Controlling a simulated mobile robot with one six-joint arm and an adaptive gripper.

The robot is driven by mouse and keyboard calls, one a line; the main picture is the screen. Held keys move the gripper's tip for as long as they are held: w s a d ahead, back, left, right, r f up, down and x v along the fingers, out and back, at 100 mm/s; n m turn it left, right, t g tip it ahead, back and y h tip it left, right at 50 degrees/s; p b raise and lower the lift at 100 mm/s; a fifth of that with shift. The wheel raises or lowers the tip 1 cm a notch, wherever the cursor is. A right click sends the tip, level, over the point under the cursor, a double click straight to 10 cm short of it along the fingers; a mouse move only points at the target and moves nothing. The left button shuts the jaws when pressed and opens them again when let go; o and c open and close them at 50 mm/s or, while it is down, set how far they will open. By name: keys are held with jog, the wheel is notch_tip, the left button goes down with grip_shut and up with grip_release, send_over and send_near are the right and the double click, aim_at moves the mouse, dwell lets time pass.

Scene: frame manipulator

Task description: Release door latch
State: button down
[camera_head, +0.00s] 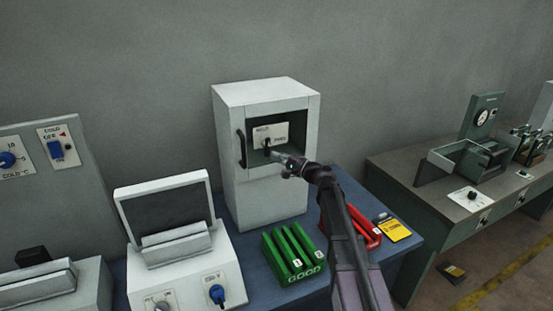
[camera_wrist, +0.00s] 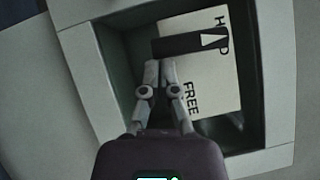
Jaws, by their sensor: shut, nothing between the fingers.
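A white cabinet (camera_head: 262,185) has a square recess in its upper front, with a pale plate (camera_head: 264,134) inside. In the wrist view the plate (camera_wrist: 215,85) reads FREE at one end; at the other, the letters H and D show with a white triangle between them. A dark latch lever (camera_wrist: 188,45) lies across the plate, its marked end at the H and D. My gripper (camera_wrist: 160,66) is shut and empty at the recess, its tips close to the lever's near end. I cannot tell whether they touch. In the head view my gripper (camera_head: 275,154) partly hides the recess.
A dark door handle (camera_head: 241,148) stands left of the recess. The recess walls (camera_wrist: 272,75) enclose the plate closely. A white instrument (camera_head: 180,250) stands at left.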

jog(key=a+m+t+b, duration=0.1)
jog(key=m+b, duration=0.1)
jog(key=m+t+b, duration=0.2)
jog(key=m, duration=0.1)
jog(key=s+a+f+m+t+b, duration=0.1)
jog(key=m+b, duration=0.1)
jog(key=m, duration=0.1)
jog(key=shift+a+t+y, duration=0.3)
jog(key=shift+a+t, duration=0.05)
jog(key=shift+t, duration=0.05)
jog(key=shift+s+a, duration=0.1)
jog(key=shift+s+a+r+m+t, duration=0.2)
jog(key=shift+a+m+t, duration=0.15)
jog(key=shift+m, duration=0.2)
jog(key=shift+s+a+r+m+t, duration=0.15)
jog(key=shift+a+m+t, duration=0.15)
jog(key=shift+m, duration=0.25)
jog(key=shift+a+r, duration=0.15)
jog(key=shift+a, duration=0.05)
jog(key=shift+f, duration=0.2)
